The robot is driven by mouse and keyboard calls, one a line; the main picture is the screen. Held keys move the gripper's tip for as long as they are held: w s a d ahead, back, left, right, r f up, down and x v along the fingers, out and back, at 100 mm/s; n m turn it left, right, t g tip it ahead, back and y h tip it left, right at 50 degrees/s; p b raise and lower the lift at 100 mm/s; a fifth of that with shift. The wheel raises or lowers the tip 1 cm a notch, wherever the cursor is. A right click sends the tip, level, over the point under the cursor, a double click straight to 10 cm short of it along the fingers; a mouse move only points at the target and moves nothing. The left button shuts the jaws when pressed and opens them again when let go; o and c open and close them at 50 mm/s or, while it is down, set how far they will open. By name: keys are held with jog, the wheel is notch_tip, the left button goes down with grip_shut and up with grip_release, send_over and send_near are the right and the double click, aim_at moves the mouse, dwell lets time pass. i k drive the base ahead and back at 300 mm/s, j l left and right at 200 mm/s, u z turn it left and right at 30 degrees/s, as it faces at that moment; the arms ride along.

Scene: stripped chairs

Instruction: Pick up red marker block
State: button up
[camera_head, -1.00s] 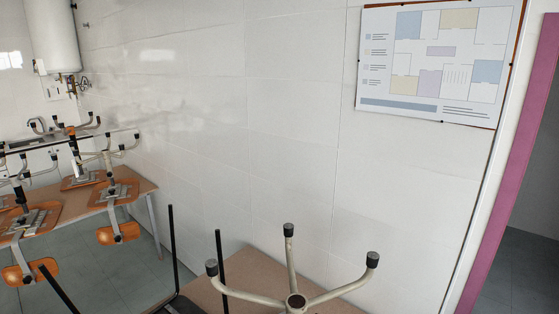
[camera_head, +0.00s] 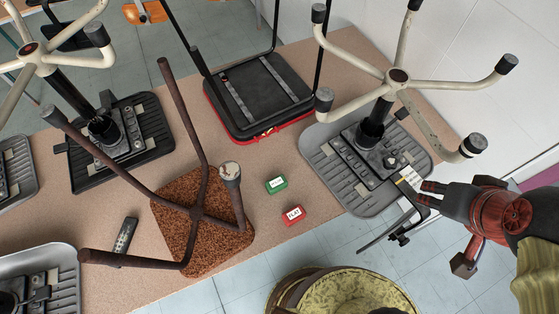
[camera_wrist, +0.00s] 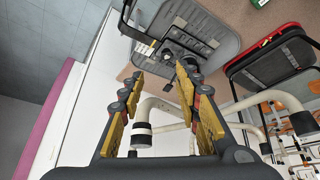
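The red marker block (camera_head: 293,215) lies flat near the table's front edge in the head view, with a white label on top. It is not seen in the wrist view. A similar green block (camera_head: 276,184) lies just behind it; a corner of it shows in the wrist view (camera_wrist: 259,2). My gripper (camera_head: 428,194) is to the right of the red block, beside the grey upturned chair, well apart from the block. In the wrist view my gripper (camera_wrist: 155,95) has its yellow-padded fingers spread, with nothing held between them.
Upturned chairs crowd the table (camera_head: 255,225). A brown seat with rusty legs (camera_head: 175,215) is left of the block, and a black-red seat (camera_head: 260,95) behind. A dark remote-like object (camera_head: 125,235) lies further left.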

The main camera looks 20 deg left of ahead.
aim_at(292, 215)
jog(key=u, duration=1.5)
